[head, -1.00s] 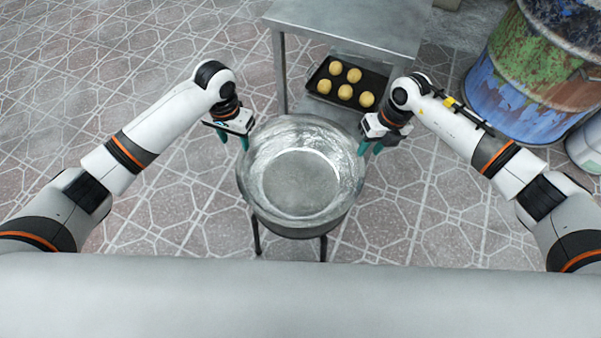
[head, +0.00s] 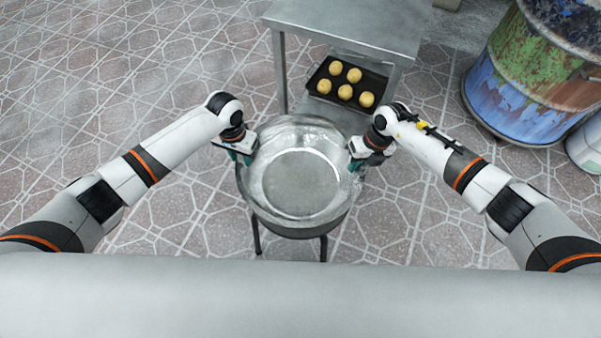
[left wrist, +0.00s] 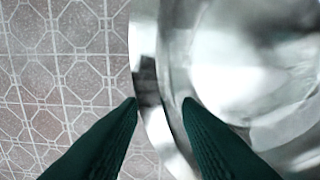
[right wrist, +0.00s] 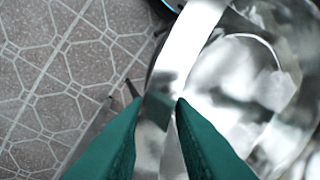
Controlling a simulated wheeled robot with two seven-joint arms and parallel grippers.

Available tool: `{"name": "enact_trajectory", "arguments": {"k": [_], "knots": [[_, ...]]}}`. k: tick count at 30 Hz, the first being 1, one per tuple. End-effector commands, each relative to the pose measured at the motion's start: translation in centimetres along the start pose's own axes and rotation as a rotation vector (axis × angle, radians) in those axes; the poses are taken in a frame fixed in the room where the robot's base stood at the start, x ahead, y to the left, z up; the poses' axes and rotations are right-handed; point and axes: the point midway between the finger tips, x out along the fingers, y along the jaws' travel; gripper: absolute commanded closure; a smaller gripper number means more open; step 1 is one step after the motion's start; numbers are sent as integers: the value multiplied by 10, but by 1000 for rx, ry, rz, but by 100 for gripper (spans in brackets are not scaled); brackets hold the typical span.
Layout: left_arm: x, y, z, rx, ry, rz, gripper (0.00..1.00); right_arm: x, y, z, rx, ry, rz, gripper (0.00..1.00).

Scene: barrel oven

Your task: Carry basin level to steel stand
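The shiny metal basin (head: 300,183) rests on a dark-legged stool (head: 290,230) in the middle of the head view and looks level. My left gripper (head: 243,158) is at the basin's left rim, and my right gripper (head: 357,163) is at its right rim. In the left wrist view the fingers (left wrist: 160,100) are apart, one on each side of the rim (left wrist: 145,60). In the right wrist view the fingers (right wrist: 158,98) are also apart, astride the rim (right wrist: 185,45). The steel stand (head: 345,25) is beyond the basin, its bare top at upper centre.
A black tray (head: 374,86) with several round buns sits on the stand's lower shelf, just behind the basin. A paint-worn barrel (head: 515,90) stands at the right, with a pale bucket (head: 585,145) beside it. The tiled floor at left is clear.

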Motion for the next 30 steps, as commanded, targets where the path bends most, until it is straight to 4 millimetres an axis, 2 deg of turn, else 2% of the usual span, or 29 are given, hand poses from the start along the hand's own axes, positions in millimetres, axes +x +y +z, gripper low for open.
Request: {"name": "enact_trajectory", "arguments": {"k": [1, 3, 5, 6, 30], "knots": [[0, 0, 0, 0, 0, 0, 77, 0, -1, 0, -1, 1, -3, 90], [0, 0, 0, 0, 0, -1, 89, 0, -2, 0, -2, 1, -3, 100], [0, 0, 0, 0, 0, -1, 98, 0, -2, 0, -2, 1, -4, 100], [0, -1, 0, 0, 0, -1, 100, 0, -2, 0, -2, 1, -4, 100], [0, -4, 0, 7, -1, -5, 100, -1, -5, -2, -7, 4, -8, 100]]}}
